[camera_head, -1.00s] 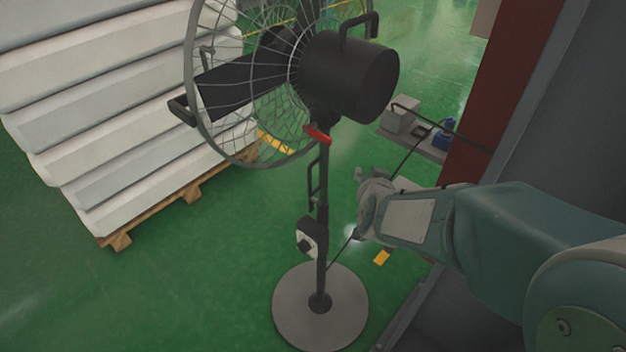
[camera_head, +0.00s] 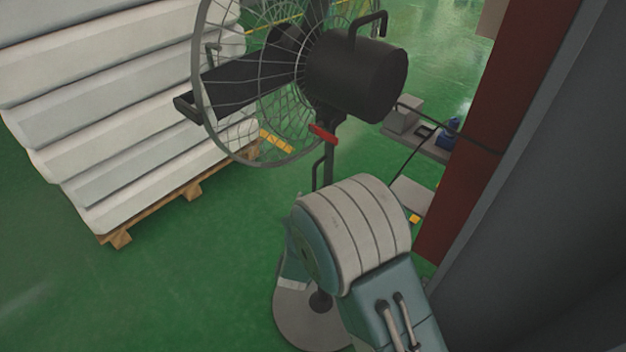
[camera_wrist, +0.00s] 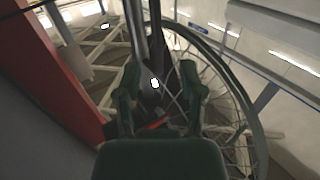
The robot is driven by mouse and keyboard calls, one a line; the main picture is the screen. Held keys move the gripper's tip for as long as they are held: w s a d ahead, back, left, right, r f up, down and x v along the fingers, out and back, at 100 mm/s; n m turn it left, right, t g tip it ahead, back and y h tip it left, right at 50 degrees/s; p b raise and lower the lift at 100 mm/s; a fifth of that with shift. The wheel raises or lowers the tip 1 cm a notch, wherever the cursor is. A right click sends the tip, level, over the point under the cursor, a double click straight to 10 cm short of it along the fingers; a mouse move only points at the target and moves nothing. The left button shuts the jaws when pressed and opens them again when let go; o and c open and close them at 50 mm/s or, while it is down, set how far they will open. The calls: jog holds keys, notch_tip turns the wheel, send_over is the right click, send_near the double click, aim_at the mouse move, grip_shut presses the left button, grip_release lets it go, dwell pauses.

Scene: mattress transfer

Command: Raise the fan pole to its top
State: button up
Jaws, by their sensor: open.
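The black pedestal fan (camera_head: 358,80) stands upright in the head view, with a wire cage and a red lever (camera_head: 323,133) below its motor. Its thin dark pole (camera_head: 327,165) shows just under the lever; my arm covers the lower part. The round grey base (camera_head: 295,325) shows partly on the floor. My gripper is hidden behind my arm in the head view. In the wrist view my gripper (camera_wrist: 160,85) is open, aimed upward below the fan head. The red lever (camera_wrist: 158,123) shows between the fingers; whether they touch the pole is unclear.
A stack of white mattresses (camera_head: 120,120) on a wooden pallet (camera_head: 180,195) stands at left. A dark red post (camera_head: 490,130) and grey wall (camera_head: 570,200) close off the right. A cable runs from the fan to the right. Green floor is clear at lower left.

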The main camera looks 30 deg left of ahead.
aim_at(314, 182)
jog(key=x, duration=0.6)
jog(key=shift+w+d, duration=0.2)
jog(key=shift+w, duration=0.15)
jog(key=shift+w+a, duration=0.2)
jog(key=shift+w, duration=0.05)
grip_shut()
jog(key=shift+r, duration=0.1)
